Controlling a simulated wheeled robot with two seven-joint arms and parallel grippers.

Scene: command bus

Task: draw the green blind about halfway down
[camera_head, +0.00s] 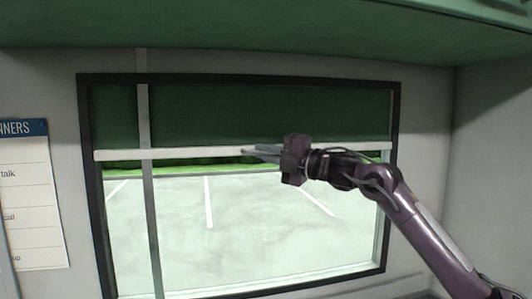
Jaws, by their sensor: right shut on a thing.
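The green blind (215,112) covers the upper part of the dark-framed window, somewhat less than half of its height. Its pale bottom bar (200,153) runs across the window, nearly level. My right gripper (250,151) reaches in from the right and is shut on the bottom bar, right of the bar's middle. The gripper body hides part of the bar behind it. My left gripper is not in view.
A grey vertical post (149,220) passes in front of the window's left part. A printed planner sheet (32,200) hangs on the wall at left. A green overhead cabinet (250,28) spans the top. The lower window (240,240) shows a parking area outside.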

